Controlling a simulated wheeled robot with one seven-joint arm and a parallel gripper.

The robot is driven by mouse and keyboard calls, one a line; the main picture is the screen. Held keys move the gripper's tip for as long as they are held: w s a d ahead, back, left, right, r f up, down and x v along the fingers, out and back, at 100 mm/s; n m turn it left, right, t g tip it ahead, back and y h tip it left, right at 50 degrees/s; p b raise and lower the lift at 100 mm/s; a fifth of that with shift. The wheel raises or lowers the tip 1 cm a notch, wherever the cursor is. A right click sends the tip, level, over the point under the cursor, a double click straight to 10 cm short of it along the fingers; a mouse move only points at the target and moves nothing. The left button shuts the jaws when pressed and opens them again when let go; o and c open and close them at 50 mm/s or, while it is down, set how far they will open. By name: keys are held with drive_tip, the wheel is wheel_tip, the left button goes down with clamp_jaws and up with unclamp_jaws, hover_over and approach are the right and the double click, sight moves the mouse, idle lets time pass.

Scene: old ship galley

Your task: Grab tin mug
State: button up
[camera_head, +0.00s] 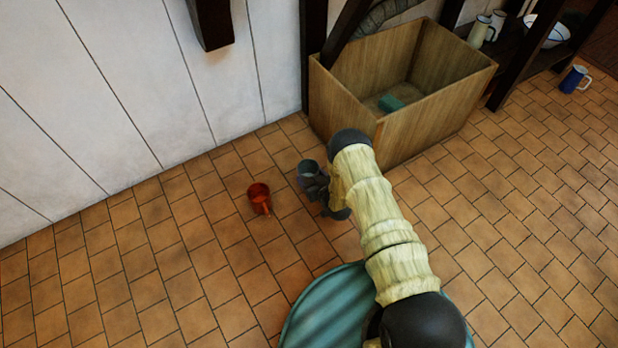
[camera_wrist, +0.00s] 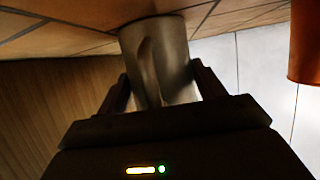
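The grey tin mug (camera_head: 308,167) is on the tiled floor in the head view, just beyond my gripper (camera_head: 317,184). In the wrist view, which is upside down, the tin mug (camera_wrist: 175,50) is between the two fingers of my gripper (camera_wrist: 160,85). One finger is at each side of the mug, very close to its wall. Its handle faces the wrist camera. Whether both fingers press on it cannot be told. My gripper and arm hide part of the mug in the head view.
An orange-red mug (camera_head: 260,197) stands on the floor left of the tin mug; it also shows in the wrist view (camera_wrist: 304,45). A wooden crate (camera_head: 425,125) is close behind and right. A blue mug (camera_head: 575,79) is far right. Floor at left is clear.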

drive_tip(key=c, duration=0.4)
drive_tip(key=shift+c, duration=0.2)
wheel_tip(320, 180, up, 10)
drive_tip(key=p, duration=0.6)
